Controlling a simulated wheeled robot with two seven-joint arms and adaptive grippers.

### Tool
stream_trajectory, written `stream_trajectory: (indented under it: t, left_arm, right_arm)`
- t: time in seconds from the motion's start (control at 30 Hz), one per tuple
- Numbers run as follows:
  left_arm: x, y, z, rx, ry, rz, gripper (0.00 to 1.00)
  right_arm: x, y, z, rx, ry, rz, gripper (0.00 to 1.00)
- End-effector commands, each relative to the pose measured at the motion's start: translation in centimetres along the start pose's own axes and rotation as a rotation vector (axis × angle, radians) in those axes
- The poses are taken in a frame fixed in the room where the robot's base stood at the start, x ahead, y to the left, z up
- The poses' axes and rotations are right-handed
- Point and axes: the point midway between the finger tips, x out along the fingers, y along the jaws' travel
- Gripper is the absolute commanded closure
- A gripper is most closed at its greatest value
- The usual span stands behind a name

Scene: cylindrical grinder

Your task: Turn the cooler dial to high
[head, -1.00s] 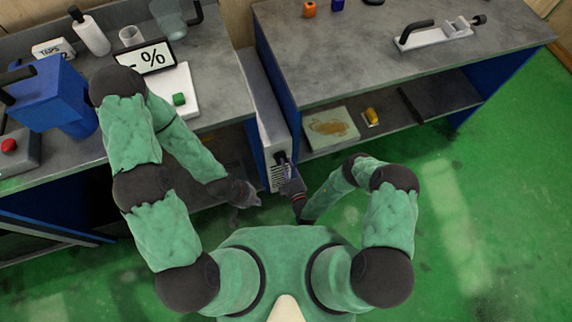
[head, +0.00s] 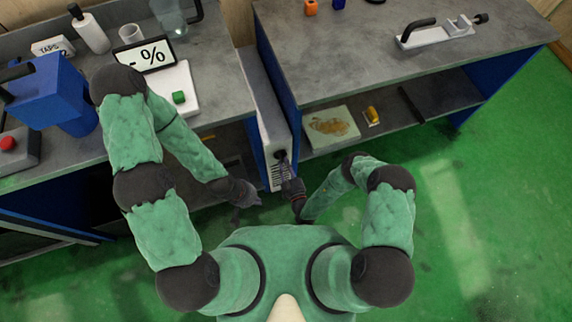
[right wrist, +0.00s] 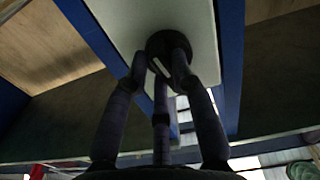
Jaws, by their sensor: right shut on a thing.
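The cooler (head: 273,128) is a tall, narrow white box standing in the gap between the two benches, with a slotted vent low on its front. Its black dial (right wrist: 166,46) with a pale pointer line shows in the right wrist view, and its dark top also shows in the head view (head: 281,154). My right gripper (head: 287,169) is at the cooler's front; in the right wrist view its fingers (right wrist: 163,72) are closed around the dial. The dial's markings cannot be read. My left gripper (head: 253,199) hangs empty left of the cooler, its fingers apparently apart.
The right bench (head: 345,45) has a lower shelf with a stained board (head: 331,127). Green floor (head: 480,200) is clear at right.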

Motion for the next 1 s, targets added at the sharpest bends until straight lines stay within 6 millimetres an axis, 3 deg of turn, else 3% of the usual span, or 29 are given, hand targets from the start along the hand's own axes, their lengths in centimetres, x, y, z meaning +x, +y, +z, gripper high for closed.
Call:
stream_trajectory:
  t: [0.4,0.93,0.97,1.0]
  left_arm:
    - [0.08,-0.03,0.00,0.000,0.000,0.000,1.00]
    - [0.09,-0.03,0.00,0.000,0.000,0.000,1.00]
    - [0.09,-0.03,0.00,0.000,0.000,0.000,1.00]
    - [0.09,-0.03,0.00,0.000,0.000,0.000,1.00]
  right_arm:
    - [-0.04,-0.24,0.12,0.183,-0.002,-0.001,1.00]
    - [-0.03,-0.25,0.11,0.207,-0.001,-0.001,1.00]
    - [-0.03,-0.26,0.11,0.207,-0.001,-0.001,0.72]
    - [-0.03,-0.26,0.11,0.207,-0.001,-0.001,0.61]
